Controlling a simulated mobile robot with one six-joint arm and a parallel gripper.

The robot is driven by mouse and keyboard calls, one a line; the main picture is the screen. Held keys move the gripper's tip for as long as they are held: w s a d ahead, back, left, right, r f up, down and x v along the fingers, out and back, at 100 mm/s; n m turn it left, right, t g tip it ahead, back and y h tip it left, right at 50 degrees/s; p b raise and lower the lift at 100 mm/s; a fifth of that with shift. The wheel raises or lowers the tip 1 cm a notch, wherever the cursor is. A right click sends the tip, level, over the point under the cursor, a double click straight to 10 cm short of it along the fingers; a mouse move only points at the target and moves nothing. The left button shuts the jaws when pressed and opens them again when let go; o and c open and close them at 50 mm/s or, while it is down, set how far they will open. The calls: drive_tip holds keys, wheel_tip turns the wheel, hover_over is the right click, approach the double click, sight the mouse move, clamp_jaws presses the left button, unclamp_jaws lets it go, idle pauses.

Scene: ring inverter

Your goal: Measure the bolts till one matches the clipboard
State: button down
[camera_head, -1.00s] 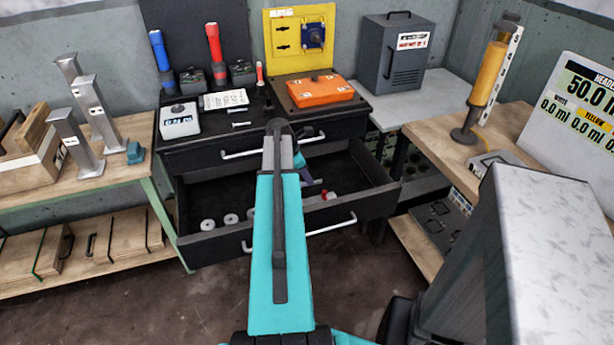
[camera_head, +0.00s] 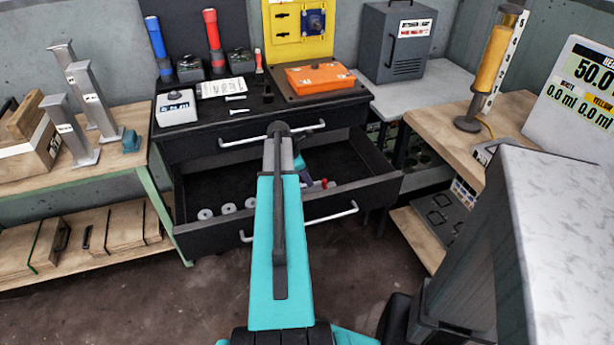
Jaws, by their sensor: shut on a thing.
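My teal arm reaches up the middle of the head view and hides what lies behind it; I cannot make out my gripper or what it holds. Two small silver bolts lie on the black cabinet top, an upper bolt (camera_head: 237,98) and a lower bolt (camera_head: 239,110). The white printed sheet just behind them looks like the clipboard (camera_head: 221,88); its text is too small to read. A white box with a small display (camera_head: 177,109) stands at the left of the cabinet top.
The cabinet's lower drawer (camera_head: 222,242) is pulled open, with several grey washers (camera_head: 228,208) and a small red item (camera_head: 328,183) inside. An orange case (camera_head: 315,75) sits at the right of the cabinet top. Metal posts (camera_head: 92,95) stand on the left bench. A grey block (camera_head: 555,210) fills the lower right.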

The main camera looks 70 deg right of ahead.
drive_tip(key=shift+f, duration=1.25)
drive_tip(key=c, duration=1.7)
unclamp_jaws()
drive_tip(key=v, duration=1.3)
drive_tip(key=shift+w+a+r, duration=0.1)
drive_tip(key=shift+w+r, duration=0.05)
drive_tip(key=shift+r, duration=0.2)
